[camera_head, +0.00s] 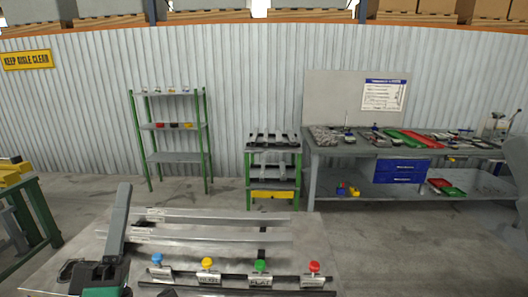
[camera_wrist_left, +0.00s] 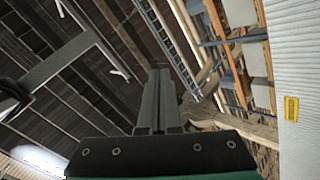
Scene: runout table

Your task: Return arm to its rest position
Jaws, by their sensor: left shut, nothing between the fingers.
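My left gripper (camera_head: 123,190) stands in the lower left of the head view, its dark grey fingers pointing up above the left part of the runout table (camera_head: 312,240). In the left wrist view the two fingers (camera_wrist_left: 158,74) lie flat against each other, with nothing held between them. They point up toward the ceiling and roof beams, away from the table. My right gripper is in neither view.
On the table lie long metal bars (camera_head: 215,217) and a dark rail with blue (camera_head: 157,258), yellow (camera_head: 207,262), green (camera_head: 260,266) and red (camera_head: 314,266) knobs. Behind are a green shelf rack (camera_head: 177,157), a small stand (camera_head: 272,184) and a workbench (camera_head: 318,185). Open floor separates them.

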